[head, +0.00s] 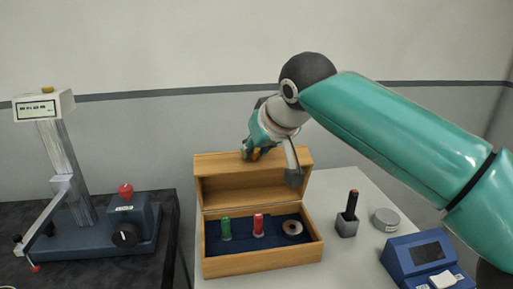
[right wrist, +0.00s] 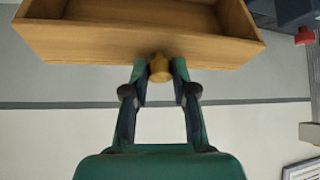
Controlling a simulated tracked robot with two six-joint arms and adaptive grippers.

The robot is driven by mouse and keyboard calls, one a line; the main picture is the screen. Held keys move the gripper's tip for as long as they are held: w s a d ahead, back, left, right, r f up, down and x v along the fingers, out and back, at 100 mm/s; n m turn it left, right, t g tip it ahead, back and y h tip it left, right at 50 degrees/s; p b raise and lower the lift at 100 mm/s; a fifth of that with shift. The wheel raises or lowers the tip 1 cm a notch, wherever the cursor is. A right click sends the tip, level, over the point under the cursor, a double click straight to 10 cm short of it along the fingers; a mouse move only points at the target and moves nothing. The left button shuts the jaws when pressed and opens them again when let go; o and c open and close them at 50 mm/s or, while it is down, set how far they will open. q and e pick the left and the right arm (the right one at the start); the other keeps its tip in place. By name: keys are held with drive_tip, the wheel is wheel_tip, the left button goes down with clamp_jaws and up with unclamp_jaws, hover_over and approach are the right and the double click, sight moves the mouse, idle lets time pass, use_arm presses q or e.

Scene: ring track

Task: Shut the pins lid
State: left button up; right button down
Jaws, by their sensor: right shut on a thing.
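The wooden pins box (head: 262,263) stands on the white table with its lid (head: 245,190) up and open. Inside, on dark blue lining, are a green pin (head: 226,230), a red pin (head: 258,225) and a ring (head: 292,228). My right gripper (head: 251,152) is at the top edge of the raised lid. In the right wrist view my right gripper (right wrist: 160,75) is shut on a round brass knob (right wrist: 160,62) on the lid's edge (right wrist: 95,43). The knob is mostly hidden in the head view. My left gripper is not in view.
Right of the box stand a dark holder (head: 347,226) with a black stick, a grey round tin (head: 386,219) and a blue device (head: 423,262). Left, on a dark table, is a measuring stand (head: 62,165) with a red-knobbed blue block (head: 135,228). A wall is behind.

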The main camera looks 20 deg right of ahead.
drive_tip(key=shift+s+f, duration=0.1)
drive_tip(key=shift+f, duration=0.2)
drive_tip(key=c, duration=0.9)
unclamp_jaws()
drive_tip(key=shift+c, duration=0.2)
drive_tip(key=shift+r, duration=0.25)
drive_tip(key=shift+s+r, duration=0.2)
drive_tip(key=shift+r, duration=0.05)
drive_tip(key=v, duration=1.1)
drive_tip(key=shift+s, duration=0.1)
